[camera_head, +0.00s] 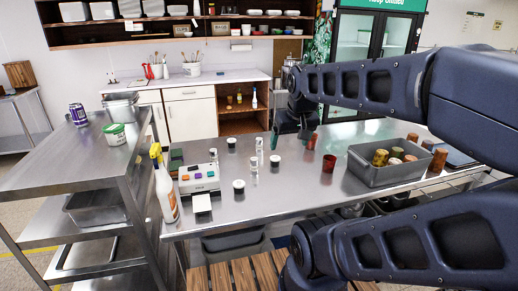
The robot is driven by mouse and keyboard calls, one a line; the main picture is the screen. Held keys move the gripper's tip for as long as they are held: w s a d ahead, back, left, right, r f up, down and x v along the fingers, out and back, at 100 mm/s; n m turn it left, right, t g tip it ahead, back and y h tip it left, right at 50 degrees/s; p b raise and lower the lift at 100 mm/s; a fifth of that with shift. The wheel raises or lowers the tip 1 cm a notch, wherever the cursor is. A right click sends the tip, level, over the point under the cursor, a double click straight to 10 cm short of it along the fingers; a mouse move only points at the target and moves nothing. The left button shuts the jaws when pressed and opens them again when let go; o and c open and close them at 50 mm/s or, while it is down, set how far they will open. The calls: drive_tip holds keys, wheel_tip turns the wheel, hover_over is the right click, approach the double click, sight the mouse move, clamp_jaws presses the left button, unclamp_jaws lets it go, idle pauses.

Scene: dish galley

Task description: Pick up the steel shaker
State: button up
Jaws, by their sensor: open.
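Several small shiny or clear shakers stand upright on the steel table (290,208). One shaker (259,144) stands left of my gripper, another (254,166) is nearer the front, and a third (213,156) is behind the label printer. They are too small to tell which is the steel one. My gripper (289,138) is open and points down over the table's back middle, right of these shakers. No shaker is seen between its fingers, though the arm hides part of the table behind it.
Small white-topped jars (239,187) stand among the shakers. A red cup (329,163) and a grey bin (385,177) of cups are at right. The table's front middle is clear.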

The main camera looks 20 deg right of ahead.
drive_tip(key=c, duration=0.4)
drive_tip(key=shift+o, duration=0.2)
drive_tip(key=shift+w, duration=0.1)
drive_tip(key=n+t+h, duration=0.2)
drive_tip(key=n+h, duration=1)
drive_tip(key=n, duration=1.2)
hover_over(251, 162)
wheel_tip(251, 162, down, 22)
drive_tip(key=shift+s+a+f, duration=0.1)
drive_tip(key=shift+f, duration=0.9)
drive_tip(key=shift+s+a+f, duration=0.15)
drive_tip(key=shift+f, duration=0.8)
drive_tip(key=shift+s+a+f, duration=0.1)
drive_tip(key=shift+f, duration=0.9)
drive_tip(key=shift+x, duration=2.55)
